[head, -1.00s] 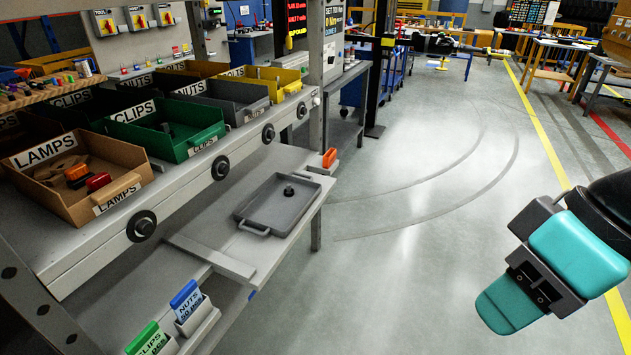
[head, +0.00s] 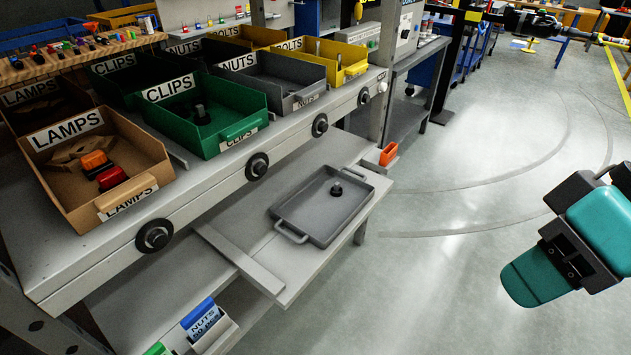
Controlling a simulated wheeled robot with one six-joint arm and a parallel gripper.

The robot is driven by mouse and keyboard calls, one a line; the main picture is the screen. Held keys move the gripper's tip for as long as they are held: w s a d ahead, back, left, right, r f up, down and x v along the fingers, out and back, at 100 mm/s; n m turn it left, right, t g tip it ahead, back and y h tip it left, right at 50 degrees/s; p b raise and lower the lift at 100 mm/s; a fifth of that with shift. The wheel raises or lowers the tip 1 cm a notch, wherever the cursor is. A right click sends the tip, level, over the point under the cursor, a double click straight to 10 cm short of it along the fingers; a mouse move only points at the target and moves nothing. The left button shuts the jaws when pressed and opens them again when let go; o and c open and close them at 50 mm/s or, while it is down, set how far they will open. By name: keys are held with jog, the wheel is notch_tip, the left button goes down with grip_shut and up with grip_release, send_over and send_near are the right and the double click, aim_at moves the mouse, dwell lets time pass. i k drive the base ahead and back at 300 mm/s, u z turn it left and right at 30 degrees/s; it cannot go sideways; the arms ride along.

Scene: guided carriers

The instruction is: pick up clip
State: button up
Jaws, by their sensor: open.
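A dark clip (head: 201,114) stands in the green bin labelled CLIPS (head: 238,103) on the upper shelf at the left. Another dark piece of similar look (head: 336,190) sits in the grey tray (head: 290,231) on the lower shelf. My gripper (head: 532,281) is at the right over the bare floor, well apart from the bins and the tray. It shows teal finger covers and holds nothing that I can see. The gap between its fingers is hidden from this angle.
A cardboard LAMPS bin (head: 77,213) with orange and red lamps is left of the clips. A grey NUTS bin (head: 283,97) and a yellow BOLTS bin (head: 345,70) are to the right. An orange holder (head: 389,153) is at the lower shelf's corner. Open floor lies right.

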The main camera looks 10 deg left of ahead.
aim_at(337, 187)
jog(key=u, duration=0.6)
jog(key=i, duration=0.7)
jog(key=u, duration=0.75)
jog(key=i, duration=0.55)
jog(key=u, duration=0.05)
